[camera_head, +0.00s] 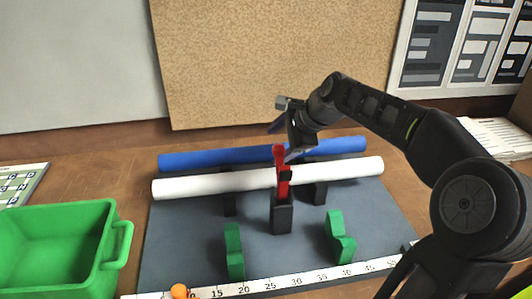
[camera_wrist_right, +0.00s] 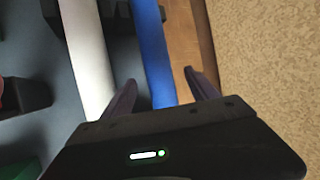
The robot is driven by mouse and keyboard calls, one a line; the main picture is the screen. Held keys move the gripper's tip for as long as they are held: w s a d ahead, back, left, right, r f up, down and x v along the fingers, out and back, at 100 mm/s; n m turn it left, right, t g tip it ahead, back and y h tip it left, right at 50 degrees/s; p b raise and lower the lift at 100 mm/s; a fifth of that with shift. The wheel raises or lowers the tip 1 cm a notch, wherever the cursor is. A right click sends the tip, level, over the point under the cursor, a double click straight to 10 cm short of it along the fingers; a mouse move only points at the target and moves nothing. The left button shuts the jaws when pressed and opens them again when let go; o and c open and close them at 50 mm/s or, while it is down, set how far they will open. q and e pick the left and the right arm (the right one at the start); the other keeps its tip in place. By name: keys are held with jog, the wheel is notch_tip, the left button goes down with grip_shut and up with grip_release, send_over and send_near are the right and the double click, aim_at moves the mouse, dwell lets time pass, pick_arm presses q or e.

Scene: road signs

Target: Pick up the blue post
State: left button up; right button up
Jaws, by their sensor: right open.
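The blue post (camera_head: 215,158) lies across the back of the dark mat, behind a parallel white post (camera_head: 215,184). My right gripper (camera_head: 285,141) is open over the middle of the blue post, its fingers on the near and far sides as seen from the head. In the right wrist view the blue post (camera_wrist_right: 152,45) runs between the open fingers of my right gripper (camera_wrist_right: 160,80), and the white post (camera_wrist_right: 88,50) lies to the left, outside them. I cannot tell how far the fingertips are above the post. My left gripper is not in view.
A red upright piece (camera_head: 282,172) in a black block (camera_head: 282,216) stands in front of the posts, near my gripper. Green pieces (camera_head: 234,252) (camera_head: 340,238) stand on the mat (camera_head: 185,240). A green bin (camera_head: 60,222) is at left; a ruler strip (camera_head: 285,281) runs along the front.

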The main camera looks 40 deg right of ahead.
aim_at(270, 148)
jog(key=x, duration=0.3)
jog(key=shift+w+a+f, duration=0.1)
jog(key=shift+f, duration=0.35)
jog(key=shift+w+f+b, duration=0.15)
jog(key=shift+w+b, duration=0.1)
jog(key=shift+b, duration=0.05)
grip_shut()
dwell(0.5)
